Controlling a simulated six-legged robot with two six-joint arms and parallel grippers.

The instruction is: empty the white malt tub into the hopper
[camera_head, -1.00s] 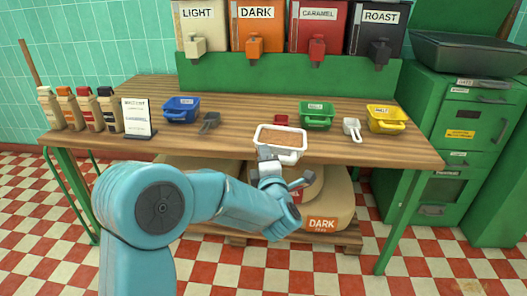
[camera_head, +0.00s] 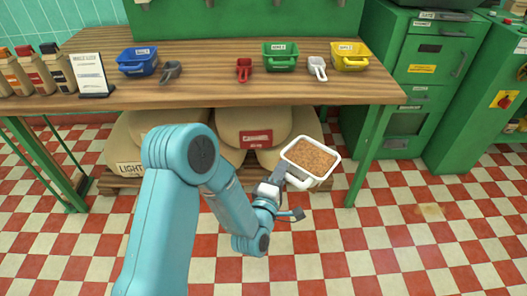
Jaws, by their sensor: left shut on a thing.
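The white malt tub (camera_head: 327,178) is full of brown grain (camera_head: 309,157). It is off the table, in front of the table's front edge and above the floor, close to level. My left gripper (camera_head: 284,179) is shut on the tub's near side, at its handle. My right gripper is not in view. I see nothing that I can surely call the hopper; only the bottom of a dark thing (camera_head: 444,4) on the green cabinet shows at the top right edge.
Blue (camera_head: 138,62), green (camera_head: 281,58) and yellow (camera_head: 350,57) tubs and several scoops stand on the wooden table (camera_head: 225,95). Sacks (camera_head: 252,128) lie under the table. A green cabinet (camera_head: 408,95) stands right. The checkered floor in front is clear.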

